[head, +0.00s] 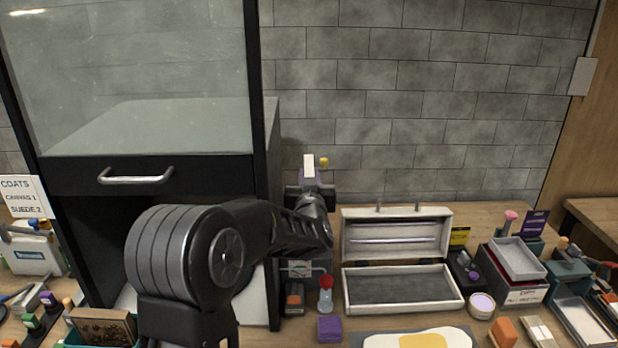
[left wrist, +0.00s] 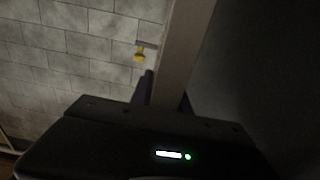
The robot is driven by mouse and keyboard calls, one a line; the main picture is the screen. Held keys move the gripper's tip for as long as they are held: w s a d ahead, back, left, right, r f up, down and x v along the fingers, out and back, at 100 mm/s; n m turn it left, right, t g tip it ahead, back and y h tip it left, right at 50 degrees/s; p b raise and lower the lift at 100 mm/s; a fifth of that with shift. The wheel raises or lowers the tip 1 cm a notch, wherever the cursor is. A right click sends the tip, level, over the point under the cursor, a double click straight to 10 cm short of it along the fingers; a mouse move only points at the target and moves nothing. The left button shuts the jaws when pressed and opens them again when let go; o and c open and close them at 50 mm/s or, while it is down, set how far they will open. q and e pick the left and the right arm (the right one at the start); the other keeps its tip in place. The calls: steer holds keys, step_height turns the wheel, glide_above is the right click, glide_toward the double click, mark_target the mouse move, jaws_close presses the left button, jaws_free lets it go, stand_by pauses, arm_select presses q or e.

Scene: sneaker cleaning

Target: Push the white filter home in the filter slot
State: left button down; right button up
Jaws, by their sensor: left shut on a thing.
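My left gripper (head: 311,185) is raised beside the right side of the black cabinet, in front of the brick wall. It is shut on the white filter (head: 309,165), whose pale upper end sticks up above the fingers. In the left wrist view, a shaded grey-brown slab, which looks like the filter (left wrist: 184,50), rises from between the dark fingers (left wrist: 165,98). A dark surface fills the right of that view. I cannot make out the filter slot, nor whether the filter touches it. My right gripper is not in view.
The black cabinet (head: 262,130) with a glass front stands at left. A yellow knob (head: 323,162) is just behind the gripper. Below are a red-topped bottle (head: 326,290), a purple block (head: 329,328) and an open grey case (head: 346,290). Several boxes crowd the bench at right.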

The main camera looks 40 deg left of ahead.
arm_select(q)
steer(key=shift+f+b, duration=3.2)
steer(key=shift+f, duration=0.4)
steer(key=c, duration=1.2)
jaws_free()
steer(key=shift+r, duration=0.1)
steer(key=shift+o, duration=0.2)
steer(key=v, duration=0.7)
steer(key=shift+s+d+b, duration=0.3)
steer(key=shift+b, duration=0.1)
